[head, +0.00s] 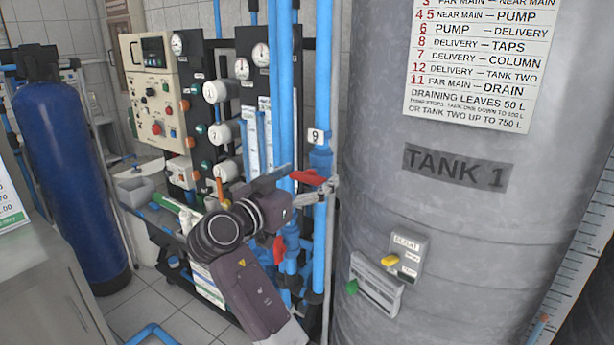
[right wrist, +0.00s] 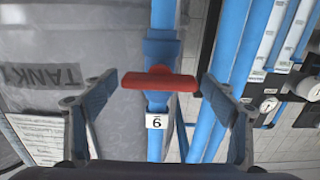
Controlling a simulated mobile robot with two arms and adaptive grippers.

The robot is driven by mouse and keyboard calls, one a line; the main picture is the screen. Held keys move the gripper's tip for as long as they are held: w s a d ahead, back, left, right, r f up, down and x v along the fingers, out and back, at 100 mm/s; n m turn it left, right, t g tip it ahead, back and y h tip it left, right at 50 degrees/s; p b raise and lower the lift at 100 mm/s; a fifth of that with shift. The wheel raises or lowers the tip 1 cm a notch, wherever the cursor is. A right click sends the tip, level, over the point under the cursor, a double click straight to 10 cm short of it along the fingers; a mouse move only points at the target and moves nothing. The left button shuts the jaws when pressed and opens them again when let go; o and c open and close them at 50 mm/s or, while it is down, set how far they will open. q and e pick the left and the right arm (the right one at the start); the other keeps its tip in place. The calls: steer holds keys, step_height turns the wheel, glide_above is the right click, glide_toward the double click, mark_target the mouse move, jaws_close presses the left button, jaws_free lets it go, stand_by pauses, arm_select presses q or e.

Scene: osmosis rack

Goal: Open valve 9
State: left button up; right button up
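Valve 9 has a red lever handle (head: 308,178) on a vertical blue pipe, under a white tag marked 9 (head: 316,136). In the right wrist view the handle (right wrist: 158,82) lies crosswise to the pipe, and the tag (right wrist: 156,121) appears upside down. My right gripper (head: 318,190) is at the valve in the head view. Its two fingers are spread wide on either side of the handle in the right wrist view (right wrist: 158,90), with visible gaps at both ends. It is open and holds nothing. My left gripper is not in view.
Grey Tank 1 (head: 445,225) stands close to the right of the valve. Other blue pipes (head: 285,90) run close to its left. Another red handle (head: 279,250) sits lower down. A gauge panel (head: 200,110) and a blue cylinder (head: 70,180) are farther left.

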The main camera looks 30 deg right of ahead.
steer(key=c, duration=1)
